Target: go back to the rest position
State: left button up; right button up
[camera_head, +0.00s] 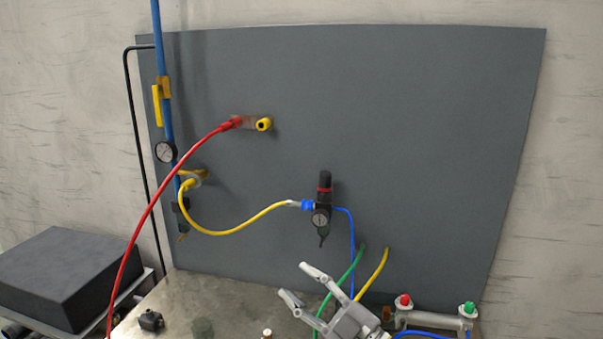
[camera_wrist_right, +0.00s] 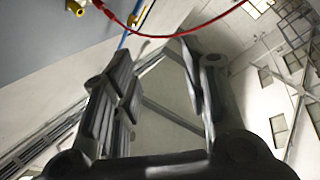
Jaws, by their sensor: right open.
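My right gripper (camera_head: 301,284) is open and empty in the head view, low in the middle, in front of the lower edge of the grey panel. Its fingers point up and to the left. In the right wrist view the two dark fingers of my right gripper (camera_wrist_right: 158,62) stand apart with nothing between them. A red hose and part of the grey panel show beyond the fingertips there. My left gripper is in neither view.
A grey panel (camera_head: 430,130) carries a red hose (camera_head: 150,205), a yellow hose (camera_head: 240,230) and a black regulator (camera_head: 324,200). Green and yellow hoses pass close to my right gripper. A dark box (camera_head: 70,270) stands at left. A red-and-green button unit (camera_head: 435,318) is at lower right.

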jog(key=s+d+f+m+t+h, duration=0.1)
jog(key=s+d+f+m+h, duration=0.1)
jog(key=d+f+m+h, duration=0.65)
jog(key=s+d+f+m+h, duration=0.3)
jog(key=d+f+m+h, duration=0.4)
jog(key=d+m+h, duration=0.15)
jog(key=s+d+f+g, duration=0.2)
jog(key=s+f+g, duration=0.4)
jog(key=s, duration=0.6)
jog(key=s+d+f+g, duration=0.1)
jog(key=s+f+g, duration=0.5)
jog(key=s, duration=0.6)
notch_tip(320, 180, down, 32)
jog(key=s+b, duration=0.2)
jog(key=b, duration=0.1)
jog(key=s+d+f+g+b, duration=0.1)
jog(key=s+d+f+b, duration=0.1)
jog(key=s+f, duration=1.4)
jog(key=shift+s+d+f+n+g+b, duration=0.35)
jog(key=shift+d+f, duration=0.15)
jog(key=shift+f, duration=0.25)
